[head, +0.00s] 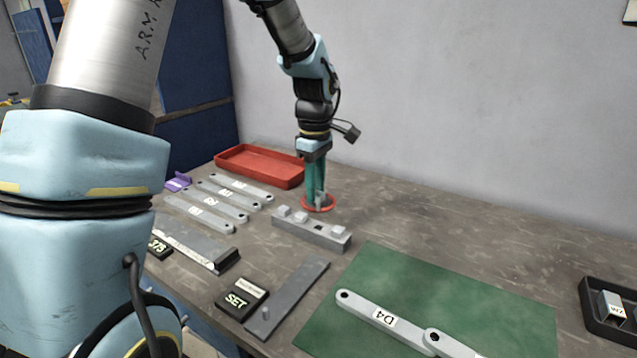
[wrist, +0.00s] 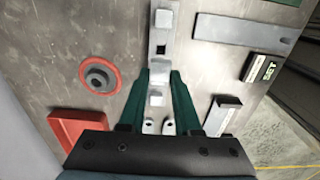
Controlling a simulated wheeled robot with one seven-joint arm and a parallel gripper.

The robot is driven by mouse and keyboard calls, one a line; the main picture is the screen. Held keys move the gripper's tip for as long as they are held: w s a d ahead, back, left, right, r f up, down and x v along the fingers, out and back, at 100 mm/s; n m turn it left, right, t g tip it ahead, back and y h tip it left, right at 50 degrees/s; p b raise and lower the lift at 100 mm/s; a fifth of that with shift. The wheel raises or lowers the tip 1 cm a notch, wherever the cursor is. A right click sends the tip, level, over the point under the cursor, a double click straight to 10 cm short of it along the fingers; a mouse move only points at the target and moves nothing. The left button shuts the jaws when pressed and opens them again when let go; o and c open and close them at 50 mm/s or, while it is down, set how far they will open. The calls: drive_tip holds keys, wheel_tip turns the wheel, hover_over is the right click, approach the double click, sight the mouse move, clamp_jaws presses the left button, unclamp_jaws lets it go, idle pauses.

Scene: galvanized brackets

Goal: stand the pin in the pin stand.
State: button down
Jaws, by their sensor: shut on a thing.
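My gripper (head: 316,195), with teal fingers pointing down, is above the table in the head view. In the wrist view its fingertips (wrist: 159,75) are close together around a small pale grey piece, the pin (wrist: 158,75). The pin is mostly hidden between the fingers and hard to separate from the block below. A red ring around a grey round boss, seemingly the pin stand (wrist: 98,75), lies on the table left of the fingers in the wrist view. In the head view the red ring (head: 304,206) shows at the fingertips, partly covered by them.
A grey block (head: 325,241) with pale square pieces and one dark square hole stands in front of the ring. A red tray (head: 250,178) is behind. Labelled links (head: 222,205) lie left, a SET box (head: 240,299) in front, a green mat (head: 450,290) right. Table right of the ring is clear.

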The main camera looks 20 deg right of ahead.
drive_tip(key=shift+f+b, duration=1.5)
drive_tip(key=shift+f, duration=0.6)
drive_tip(key=shift+s+f+b, duration=0.1)
drive_tip(key=shift+f+b, duration=0.9)
drive_tip(key=shift+f, duration=0.65)
drive_tip(key=c, duration=0.5)
unclamp_jaws()
wheel_tip(320, 180, up, 11)
drive_tip(key=shift+f+b, duration=0.1)
drive_tip(key=shift+b, duration=0.65)
